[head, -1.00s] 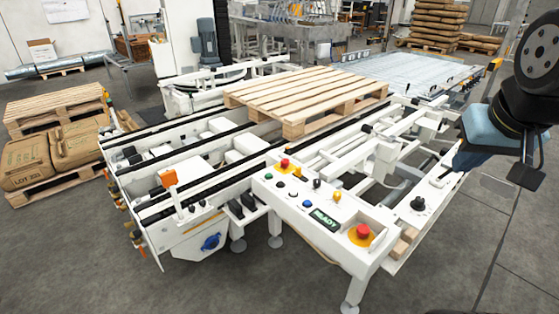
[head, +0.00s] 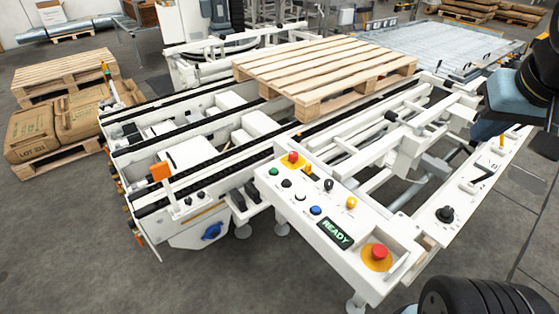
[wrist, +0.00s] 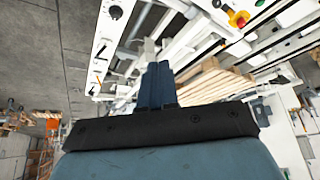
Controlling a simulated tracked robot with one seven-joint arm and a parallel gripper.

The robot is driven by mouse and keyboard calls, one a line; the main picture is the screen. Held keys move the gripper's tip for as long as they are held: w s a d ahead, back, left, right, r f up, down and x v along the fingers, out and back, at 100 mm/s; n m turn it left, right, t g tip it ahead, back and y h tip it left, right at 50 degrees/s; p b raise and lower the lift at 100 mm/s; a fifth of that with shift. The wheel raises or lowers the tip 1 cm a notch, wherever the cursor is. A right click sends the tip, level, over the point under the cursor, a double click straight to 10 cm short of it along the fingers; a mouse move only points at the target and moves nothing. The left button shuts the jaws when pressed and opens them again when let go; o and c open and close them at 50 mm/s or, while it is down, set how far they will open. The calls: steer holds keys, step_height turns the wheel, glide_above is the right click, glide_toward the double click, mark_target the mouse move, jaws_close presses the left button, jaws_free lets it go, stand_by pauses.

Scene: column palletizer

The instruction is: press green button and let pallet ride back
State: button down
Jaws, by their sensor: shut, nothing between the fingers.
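The small green button (head: 273,171) is at the far left end of the white control panel (head: 345,262), beside a red mushroom button. The panel's display (head: 335,234) reads READY. The wooden pallet (head: 325,68) lies empty on the conveyor behind the panel; its slats also show in the wrist view (wrist: 205,82). My gripper (wrist: 158,72) is shut and empty in the wrist view, its dark fingers together in the air, apart from the panel. The head view shows only my arm at the right, not the fingertips.
A red stop button (head: 379,252) sits at the panel's near end, with black, white, blue and yellow controls between. An orange sensor (head: 160,171) stands on the left conveyor. Stacked sacks (head: 50,130) and pallets are further left. The floor in front is clear.

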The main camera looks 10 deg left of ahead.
steer(key=w+a+f+n+t+y, duration=0.1)
steer(key=w+a+f+n, duration=0.6)
steer(key=w, duration=0.5)
steer(key=w+a+f+n, duration=0.3)
steer(key=w+a+n, duration=0.2)
steer(key=w+a, duration=0.5)
steer(key=n+g+y, duration=0.2)
steer(key=n+y, duration=0.5)
steer(key=n, duration=0.2)
glide_above(276, 172)
step_height(276, 172, down, 17)
steer(key=shift+a+f, duration=0.1)
steer(key=shift+a, duration=0.05)
steer(key=shift+f, duration=4.4)
